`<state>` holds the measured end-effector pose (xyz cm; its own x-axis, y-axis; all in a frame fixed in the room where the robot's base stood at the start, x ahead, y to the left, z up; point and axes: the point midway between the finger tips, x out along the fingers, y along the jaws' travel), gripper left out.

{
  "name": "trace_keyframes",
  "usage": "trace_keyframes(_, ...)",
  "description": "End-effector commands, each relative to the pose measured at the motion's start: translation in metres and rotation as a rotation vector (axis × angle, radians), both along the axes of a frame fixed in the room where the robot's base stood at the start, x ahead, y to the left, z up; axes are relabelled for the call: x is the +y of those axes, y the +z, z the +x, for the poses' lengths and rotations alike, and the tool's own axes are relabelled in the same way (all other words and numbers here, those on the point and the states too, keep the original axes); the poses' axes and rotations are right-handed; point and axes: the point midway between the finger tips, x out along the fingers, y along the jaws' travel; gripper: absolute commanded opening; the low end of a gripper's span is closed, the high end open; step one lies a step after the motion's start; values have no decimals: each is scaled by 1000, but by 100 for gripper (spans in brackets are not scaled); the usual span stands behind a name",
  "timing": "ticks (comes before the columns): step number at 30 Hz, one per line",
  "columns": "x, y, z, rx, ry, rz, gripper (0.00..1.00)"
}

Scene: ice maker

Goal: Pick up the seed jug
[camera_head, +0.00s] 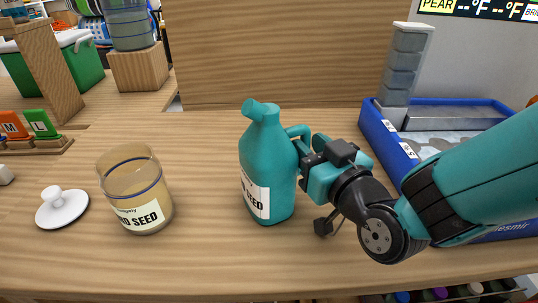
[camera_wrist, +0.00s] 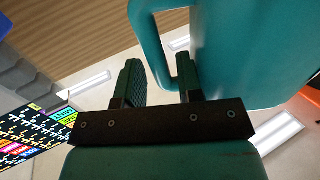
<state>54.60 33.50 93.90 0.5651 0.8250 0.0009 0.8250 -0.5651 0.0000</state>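The seed jug (camera_head: 268,165) is a teal bottle with a spout, a side handle and a white label partly reading "SEED". It stands upright on the wooden counter in the head view. My gripper (camera_head: 312,165) is at the jug's right side, by the handle, and partly hides it. In the wrist view, my gripper (camera_wrist: 160,82) has its two dark fingers apart. The jug's handle (camera_wrist: 150,40) reaches down between them, and the jug's body (camera_wrist: 250,50) fills the upper right. A gap shows beside the left finger; contact on the right finger is unclear.
A glass jar (camera_head: 140,185) labelled "SEED" stands left of the jug, with a white lid (camera_head: 62,208) beside it. A blue-rimmed tray (camera_head: 375,125) with a stack of grey cups (camera_head: 405,65) is at the right. Counter (camera_head: 205,210) between jar and jug is clear.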

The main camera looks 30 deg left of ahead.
Motion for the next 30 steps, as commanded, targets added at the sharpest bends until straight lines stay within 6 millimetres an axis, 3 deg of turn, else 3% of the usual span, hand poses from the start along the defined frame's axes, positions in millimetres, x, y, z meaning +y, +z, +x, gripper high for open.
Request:
trace_keyframes(10,8,-1,6,1,0,0,34)
trace_keyframes(15,7,-1,5,1,0,0,0)
trace_keyframes(30,8,8,6,-2,0,6,0)
